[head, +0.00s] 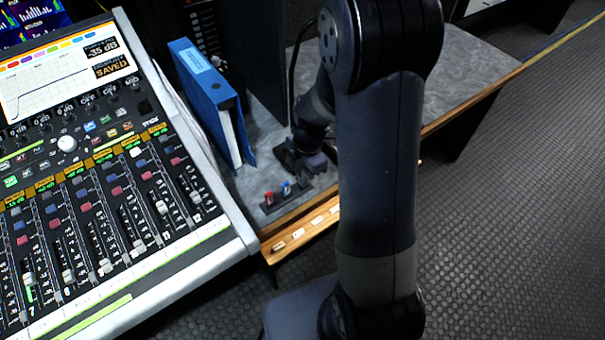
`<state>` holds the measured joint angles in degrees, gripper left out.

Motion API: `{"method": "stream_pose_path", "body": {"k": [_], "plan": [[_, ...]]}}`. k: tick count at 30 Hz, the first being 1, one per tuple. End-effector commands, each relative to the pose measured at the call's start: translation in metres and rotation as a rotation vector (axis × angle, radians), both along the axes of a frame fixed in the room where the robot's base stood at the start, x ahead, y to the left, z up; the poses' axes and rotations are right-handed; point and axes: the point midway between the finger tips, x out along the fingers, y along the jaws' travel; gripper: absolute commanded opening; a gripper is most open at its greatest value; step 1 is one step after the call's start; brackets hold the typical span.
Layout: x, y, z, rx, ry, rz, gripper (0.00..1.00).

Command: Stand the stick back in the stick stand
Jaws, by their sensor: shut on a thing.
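The stick stand (268,208) is a small dark block on the grey desk, close to its wooden front edge. A red stick (269,198) and a blue stick (286,189) stand upright in it. My gripper (300,170) is just behind and right of the stand, low over the desk, pointing down. It is shut on a stick, but the stick itself is too dark and small to make out between the fingers. My own arm covers the area to the right of the stand.
A blue binder (205,95) stands on the desk to the left of my gripper. A large mixing console (90,190) fills the left side. The desk's wooden edge (300,228) borders open dark floor (510,220). Grey desk surface (470,75) is free at the back right.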

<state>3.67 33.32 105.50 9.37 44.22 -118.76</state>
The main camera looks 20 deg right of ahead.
Motion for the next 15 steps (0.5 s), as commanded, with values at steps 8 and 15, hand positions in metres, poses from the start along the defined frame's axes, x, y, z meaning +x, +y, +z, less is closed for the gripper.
{"method": "stream_pose_path", "body": {"k": [8,15], "plan": [[0.0000,0.0000,-0.0002,0.000,0.000,0.000,0.30],[0.0000,0.0000,-0.0001,0.000,0.000,0.000,0.35]]}}
